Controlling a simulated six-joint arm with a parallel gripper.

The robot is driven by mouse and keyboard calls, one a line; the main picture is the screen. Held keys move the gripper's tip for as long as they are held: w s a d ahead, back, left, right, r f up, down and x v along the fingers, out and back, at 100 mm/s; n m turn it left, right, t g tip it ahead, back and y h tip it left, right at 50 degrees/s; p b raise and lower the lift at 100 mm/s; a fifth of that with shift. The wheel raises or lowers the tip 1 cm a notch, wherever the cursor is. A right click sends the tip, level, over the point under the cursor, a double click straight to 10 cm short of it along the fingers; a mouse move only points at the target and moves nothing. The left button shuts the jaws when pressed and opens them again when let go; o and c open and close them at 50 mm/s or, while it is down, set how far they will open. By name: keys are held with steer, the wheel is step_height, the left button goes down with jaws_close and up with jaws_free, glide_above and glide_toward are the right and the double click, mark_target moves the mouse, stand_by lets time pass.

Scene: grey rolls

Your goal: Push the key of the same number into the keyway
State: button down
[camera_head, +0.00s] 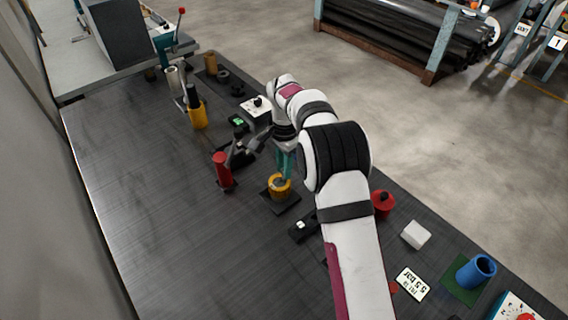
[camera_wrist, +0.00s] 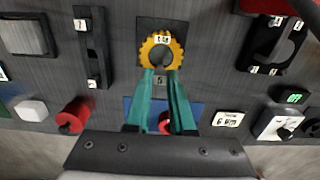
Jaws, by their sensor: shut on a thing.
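A yellow toothed hub (camera_wrist: 147,50) with a round bore and a small white number label stands on a dark square plate in the wrist view. It also shows in the head view (camera_head: 280,193). My gripper (camera_wrist: 160,76) has its teal fingertips at the hub's near edge. The fingers are slightly apart, with a small dark piece marked with what looks like a 5 between them; I take it as the key (camera_wrist: 160,81). The fingertips hide part of the hub, and I cannot tell how the key stands to the keyway. In the head view the arm partly covers my gripper (camera_head: 285,168).
Dark holders with white number tags stand left (camera_wrist: 97,60) and right (camera_wrist: 270,48) of the hub. A red knob (camera_wrist: 72,118) and white label plate (camera_wrist: 228,118) lie nearer. A red cylinder (camera_head: 222,168) stands left of the hub. The bench's left side is clear.

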steer(key=shift+f, duration=0.9)
steer(key=c, duration=0.7)
jaws_free()
step_height(320, 180, up, 16)
steer(key=shift+f, duration=0.15)
